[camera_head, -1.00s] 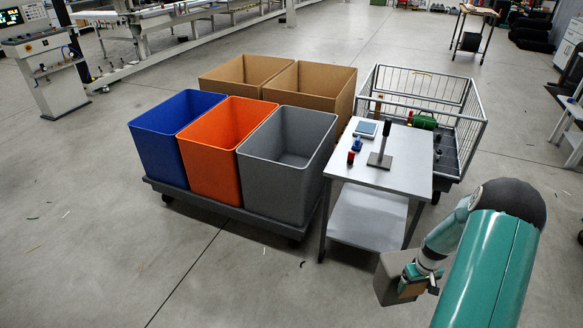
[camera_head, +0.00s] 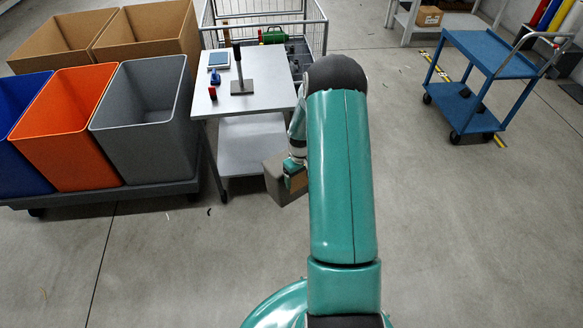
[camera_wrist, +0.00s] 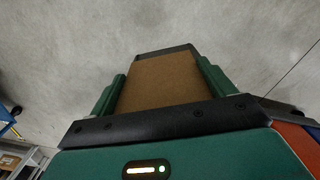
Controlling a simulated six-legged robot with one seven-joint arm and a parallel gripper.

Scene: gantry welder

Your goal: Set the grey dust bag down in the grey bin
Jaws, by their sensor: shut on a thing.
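The grey dust bag (camera_head: 279,187) is a boxy grey thing with a brown face, held low in front of me, right of the small table. My gripper (camera_head: 296,175) is shut on it, partly hidden behind my teal arm. In the wrist view the bag's brown face (camera_wrist: 160,82) sits between the two green fingers of my gripper (camera_wrist: 160,92). The grey bin (camera_head: 150,153) stands to the left, open at the top, beside the orange bin. The bag is apart from the bin, with the table between them.
The orange bin (camera_head: 68,155) and blue bin (camera_head: 18,165) share the grey bin's dolly (camera_head: 105,195). The small table (camera_head: 262,100) carries a few small items. A wire cart (camera_head: 318,35) is behind it. A blue trolley (camera_head: 500,66) stands far right.

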